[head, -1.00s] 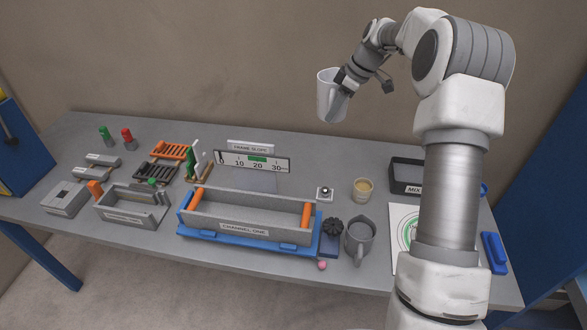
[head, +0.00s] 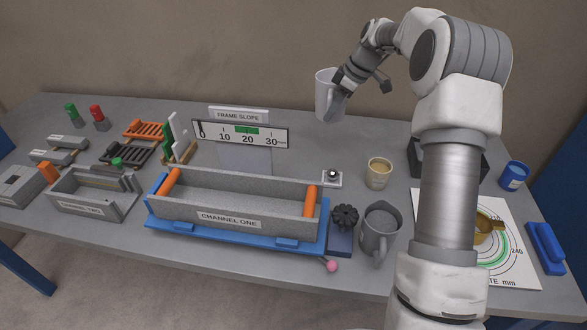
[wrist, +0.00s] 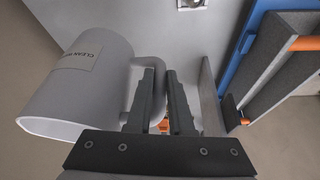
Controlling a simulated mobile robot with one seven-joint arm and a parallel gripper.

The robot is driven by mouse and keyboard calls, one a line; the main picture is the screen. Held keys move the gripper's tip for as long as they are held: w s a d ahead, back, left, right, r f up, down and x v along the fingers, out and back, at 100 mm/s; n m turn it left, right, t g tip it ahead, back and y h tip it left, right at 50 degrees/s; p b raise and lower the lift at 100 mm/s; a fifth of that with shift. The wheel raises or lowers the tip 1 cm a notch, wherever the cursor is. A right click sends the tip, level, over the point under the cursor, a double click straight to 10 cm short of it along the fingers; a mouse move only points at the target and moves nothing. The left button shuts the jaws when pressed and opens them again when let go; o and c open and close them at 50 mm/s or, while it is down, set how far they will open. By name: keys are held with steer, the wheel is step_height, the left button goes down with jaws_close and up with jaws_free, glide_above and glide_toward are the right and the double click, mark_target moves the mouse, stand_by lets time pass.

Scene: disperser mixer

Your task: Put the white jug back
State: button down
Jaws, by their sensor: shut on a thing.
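The white jug (head: 325,98) is up in the air above the back part of the table, roughly upright in the head view. My gripper (head: 343,92) is shut on its handle. In the wrist view the jug (wrist: 85,85) fills the left side, with a label starting "CLEAN" on its wall, partly cut off. There the fingers of my gripper (wrist: 160,78) are at the handle. The inside of the jug cannot be seen.
On the table (head: 285,272) are a grey jug (head: 380,230), a tan-filled cup (head: 379,172), a blue cup (head: 514,176) and the Channel One trough (head: 230,216). A target sheet (head: 510,272) and dark box (head: 471,160) are partly behind my arm. Bare table lies right of the slope gauge (head: 240,134).

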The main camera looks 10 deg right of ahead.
steer(key=shift+f+b, duration=0.5)
steer(key=shift+f, duration=0.45)
steer(key=shift+a+f, duration=0.2)
steer(key=shift+s+a+f+b, duration=0.2)
steer(key=shift+s+a+f, duration=0.15)
steer(key=shift+a+f, duration=1.5)
steer(key=shift+s+a+f+b, duration=0.2)
steer(key=shift+s+a+f, duration=0.15)
steer(key=shift+a+f, duration=1.45)
steer(key=shift+s+a+f+b, duration=0.2)
steer(key=shift+s+a+f, duration=0.15)
steer(key=shift+a+f, duration=1.5)
steer(key=c, duration=0.8)
jaws_free()
steer(key=shift+r, duration=0.1)
